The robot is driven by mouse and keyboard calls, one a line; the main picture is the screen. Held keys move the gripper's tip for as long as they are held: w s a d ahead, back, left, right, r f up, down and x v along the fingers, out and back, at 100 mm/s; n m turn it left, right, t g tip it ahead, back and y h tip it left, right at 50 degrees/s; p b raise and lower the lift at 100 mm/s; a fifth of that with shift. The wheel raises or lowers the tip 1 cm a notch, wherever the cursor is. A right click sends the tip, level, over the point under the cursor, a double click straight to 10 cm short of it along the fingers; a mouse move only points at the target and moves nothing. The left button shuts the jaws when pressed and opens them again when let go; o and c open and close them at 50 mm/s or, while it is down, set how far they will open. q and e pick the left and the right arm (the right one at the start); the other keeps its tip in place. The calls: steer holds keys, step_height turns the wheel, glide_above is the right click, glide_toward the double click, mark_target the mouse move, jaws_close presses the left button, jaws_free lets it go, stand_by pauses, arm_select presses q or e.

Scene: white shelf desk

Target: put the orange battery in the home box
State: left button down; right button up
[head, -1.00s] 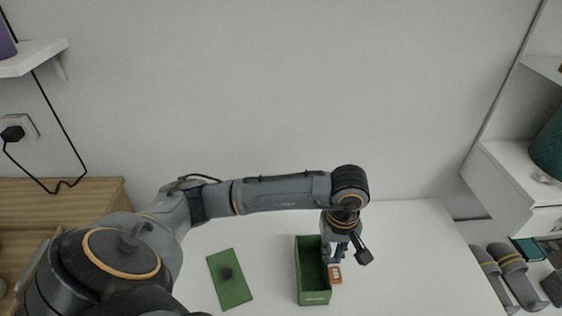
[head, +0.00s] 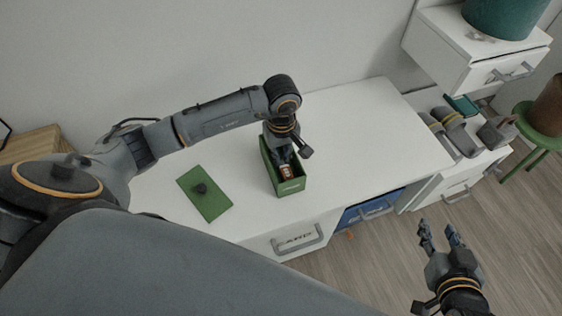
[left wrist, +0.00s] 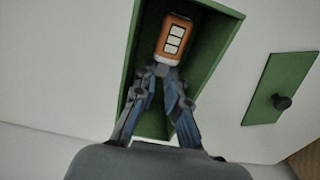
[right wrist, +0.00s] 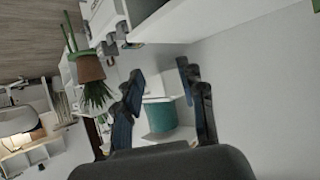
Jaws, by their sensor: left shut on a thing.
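The orange battery (head: 287,173), with pale panels on its face, is within the opening of the green open-topped box (head: 292,187) on the white desk. My left gripper (head: 284,159) reaches down into the box and is shut on the battery's near end. The left wrist view shows the battery (left wrist: 173,40) at the fingertips (left wrist: 165,72), between the box's green walls (left wrist: 214,42). I cannot tell whether the battery touches the box floor. My right gripper (head: 440,233) is open and empty, out over the floor in front of the desk.
A green lid with a dark knob (head: 206,194) lies flat left of the box. The desk (head: 365,125) is clear to the right. Grey slippers (head: 455,132) and a drawer unit (head: 490,65) stand farther right. A handled drawer (head: 297,240) is below the desk front.

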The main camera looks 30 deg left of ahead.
arm_select(q)
step_height(320, 180, down, 2)
steer(key=shift+f, duration=0.3)
arm_select(e)
steer(key=w+r+t, duration=0.1)
steer(key=a+r, duration=0.1)
steer(key=shift+w+r+t+y, duration=0.3)
steer(key=shift+w+t, duration=0.05)
steer(key=shift+t, duration=0.05)
steer(key=shift+w, duration=0.1)
arm_select(q)
steer(key=shift+f+b, duration=0.15)
steer(key=shift+b, duration=0.2)
steer(key=c, duration=1.7)
jaws_free()
steer(key=shift+o, duration=0.2)
arm_select(e)
steer(key=shift+w+a+r+t, duration=0.1)
steer(key=shift+w+r+t, duration=0.15)
steer(key=shift+r, duration=0.25)
